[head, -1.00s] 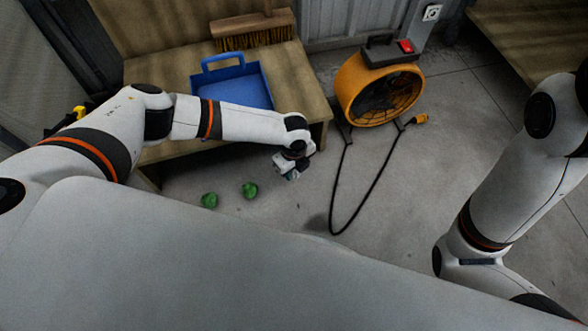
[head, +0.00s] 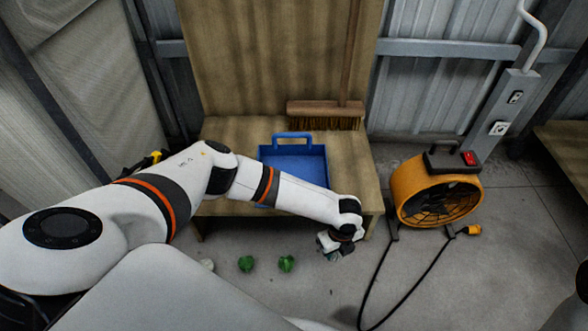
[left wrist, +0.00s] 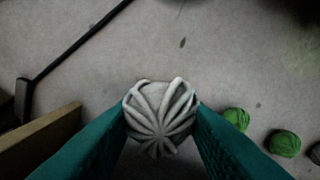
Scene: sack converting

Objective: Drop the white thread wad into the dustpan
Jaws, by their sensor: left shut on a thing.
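A white thread wad (left wrist: 158,118), ball-shaped with thick strands, sits between the green fingers of my left gripper (left wrist: 160,130) in the left wrist view. The left gripper is shut on it. In the head view the left gripper (head: 335,247) hangs over the floor by the bench's front right corner; the held wad is mostly hidden there. The blue dustpan (head: 292,139) lies on the bench, behind my left forearm, its handle toward the wall. The forearm passes in front of its near right part. My right gripper is out of view.
Green wads (head: 246,264) (head: 286,263) and a pale wad (head: 207,265) lie on the floor left of the gripper. The wooden bench (head: 350,160) holds a broom (head: 325,110). An orange fan (head: 437,192) with a black cable stands to the right.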

